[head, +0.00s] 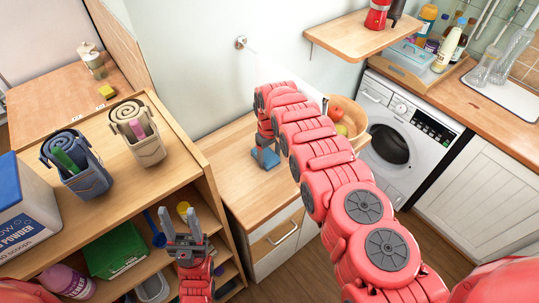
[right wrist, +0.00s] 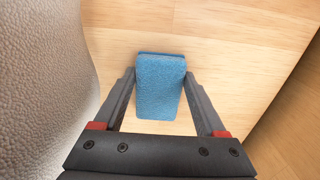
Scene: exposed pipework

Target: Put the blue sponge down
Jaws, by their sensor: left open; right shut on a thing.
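The blue sponge (head: 266,158) is at the wooden counter (head: 236,176) in the middle of the head view. My right gripper (head: 265,143) is shut on it from above. In the right wrist view the sponge (right wrist: 160,85) sits between the two fingers of my right gripper (right wrist: 160,92), over light wood. I cannot tell whether the sponge touches the counter. My left gripper (head: 182,222) is open and empty in front of the wooden shelf unit at lower left.
A wooden bowl of fruit (head: 349,117) stands on the counter behind my right arm. A yellow sponge (head: 106,91) lies on the back left surface. Two baskets with rolled towels, one blue (head: 80,177) and one beige (head: 146,148), stand on the shelf unit. The counter's front part is clear.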

